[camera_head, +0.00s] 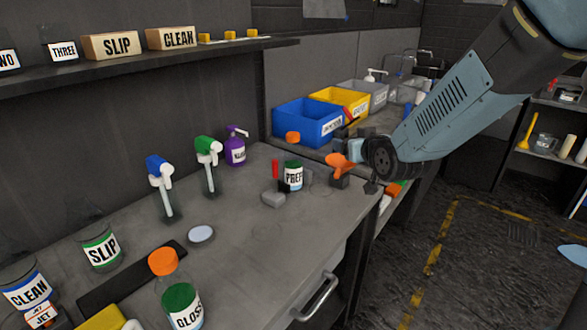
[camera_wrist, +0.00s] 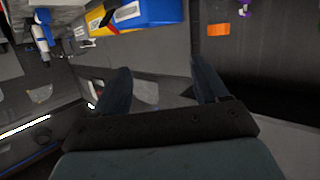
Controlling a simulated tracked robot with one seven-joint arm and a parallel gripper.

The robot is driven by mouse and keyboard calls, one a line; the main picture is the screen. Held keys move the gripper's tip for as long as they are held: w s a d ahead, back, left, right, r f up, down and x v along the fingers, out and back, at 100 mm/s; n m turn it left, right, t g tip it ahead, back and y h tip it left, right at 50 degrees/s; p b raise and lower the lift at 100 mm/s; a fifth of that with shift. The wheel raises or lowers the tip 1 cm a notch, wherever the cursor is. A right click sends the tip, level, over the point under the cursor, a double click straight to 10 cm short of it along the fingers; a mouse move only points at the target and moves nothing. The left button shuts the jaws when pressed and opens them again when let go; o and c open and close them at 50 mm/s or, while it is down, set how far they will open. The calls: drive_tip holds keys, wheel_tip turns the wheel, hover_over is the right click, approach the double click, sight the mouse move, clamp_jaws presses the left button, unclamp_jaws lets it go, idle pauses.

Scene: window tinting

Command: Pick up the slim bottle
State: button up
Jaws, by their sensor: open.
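No bottle is marked as the slim one, so I cannot tell which is meant. Two narrow clear spray bottles stand upright on the bench, one with a blue head (camera_head: 160,172) and one with a green head (camera_head: 209,152). A purple pump bottle (camera_head: 236,150) stands behind them. In the head view my arm ends over the bench's right edge, apart from these bottles.
The grey bench (camera_head: 250,225) has a clear middle. A white PREP jar (camera_head: 293,177) and an orange-headed tool (camera_head: 340,162) stand near my arm's end. A blue bin (camera_head: 308,124) and yellow bin (camera_head: 345,100) are behind. A dark shelf (camera_head: 130,66) overhangs the bench's back.

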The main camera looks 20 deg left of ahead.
sight(291, 136)
drive_tip(key=s+a+f+n+t+y, duration=0.1)
drive_tip(key=a+f+y, duration=0.35)
drive_tip(key=a, duration=0.55)
drive_tip(key=shift+h, duration=0.25)
drive_tip(key=x, duration=1.3)
drive_tip(key=shift+w+a+f, duration=0.1)
drive_tip(key=shift+w+a, duration=0.15)
drive_tip(key=shift+a, duration=0.1)
drive_tip(key=shift+c, duration=0.2)
clamp_jaws()
